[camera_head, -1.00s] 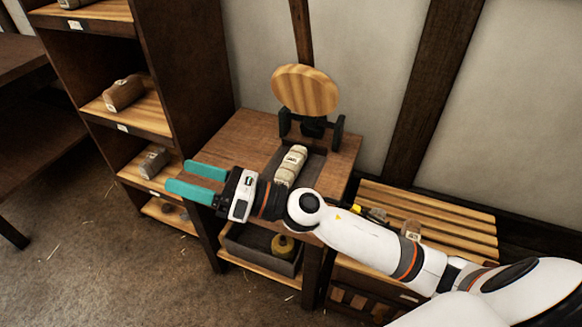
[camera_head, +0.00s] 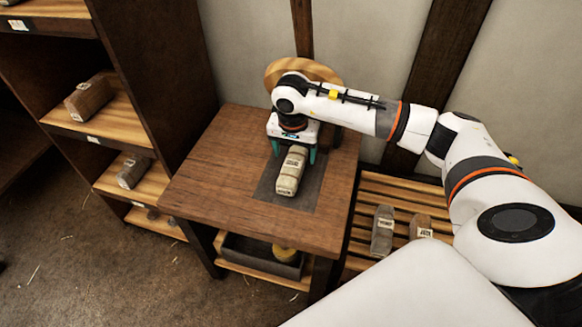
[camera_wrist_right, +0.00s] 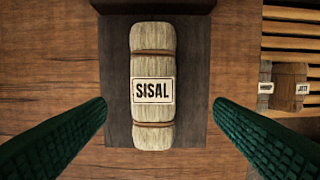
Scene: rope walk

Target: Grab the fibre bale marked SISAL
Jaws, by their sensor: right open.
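The SISAL bale (camera_head: 291,171) is a pale, banded fibre bundle lying on a dark pad on the wooden table. In the right wrist view the bale (camera_wrist_right: 153,112) shows its SISAL label facing up. My right gripper (camera_head: 292,158) points down over the far part of the bale. Its teal fingers (camera_wrist_right: 160,112) are apart, one on each side of the bale, with a gap on both sides. The bale is not held. My left gripper is not in view.
The table (camera_head: 225,165) is otherwise clear. A round wooden disc (camera_head: 330,74) stands behind my right wrist. Two bales, one grey (camera_head: 382,232) and one brown (camera_head: 421,227), lie on a slatted rack at right. A shelf with bales (camera_head: 88,97) stands at left.

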